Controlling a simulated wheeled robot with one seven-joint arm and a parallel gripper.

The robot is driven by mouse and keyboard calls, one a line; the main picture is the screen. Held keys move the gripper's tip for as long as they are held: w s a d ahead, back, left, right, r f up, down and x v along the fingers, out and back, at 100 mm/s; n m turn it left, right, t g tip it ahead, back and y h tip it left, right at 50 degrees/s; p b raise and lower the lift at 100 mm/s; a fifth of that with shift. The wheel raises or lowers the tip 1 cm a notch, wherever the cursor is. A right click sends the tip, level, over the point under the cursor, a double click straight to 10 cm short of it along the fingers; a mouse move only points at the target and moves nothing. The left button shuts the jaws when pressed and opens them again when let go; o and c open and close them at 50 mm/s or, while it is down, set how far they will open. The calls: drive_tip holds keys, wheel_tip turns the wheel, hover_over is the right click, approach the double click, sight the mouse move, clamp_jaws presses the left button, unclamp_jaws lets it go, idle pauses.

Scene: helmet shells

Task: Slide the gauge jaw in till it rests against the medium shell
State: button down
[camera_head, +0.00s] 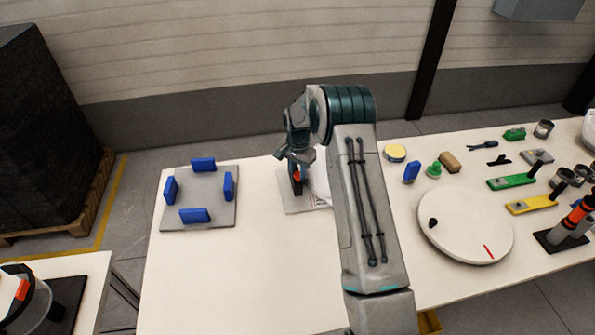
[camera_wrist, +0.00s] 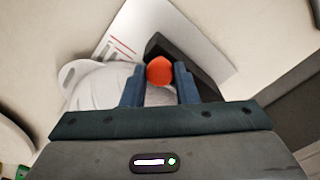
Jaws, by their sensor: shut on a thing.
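The gauge jaw is a black upright block (camera_wrist: 205,84) with an orange knob (camera_wrist: 160,71). My gripper (camera_wrist: 159,82) is shut on the knob, one finger on each side. In the head view, my gripper (camera_head: 296,160) is over the gauge, and the orange knob shows just below it. A white shell (camera_wrist: 95,90) lies left of the jaw in the wrist view. In the head view, the shell (camera_head: 320,180) is mostly hidden behind my arm. Both stand on a pale gauge plate (camera_head: 293,205). My fingers hide where jaw and shell would meet, so I cannot tell whether they touch.
A grey plate with several blue blocks (camera_head: 209,200) lies to the left. A white turntable (camera_head: 465,225) with a red mark is to the right, with green (camera_head: 510,182) and yellow (camera_head: 530,204) tools beyond.

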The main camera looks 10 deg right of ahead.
drive_tip(key=d+b, duration=0.1)
drive_tip(key=d, duration=0.2)
drive_tip(key=c, duration=1.1)
unclamp_jaws()
drive_tip(key=shift+a, duration=0.15)
drive_tip(key=shift+c, duration=0.2)
wheel_tip(320, 180, up, 14)
drive_tip(key=b, duration=0.3)
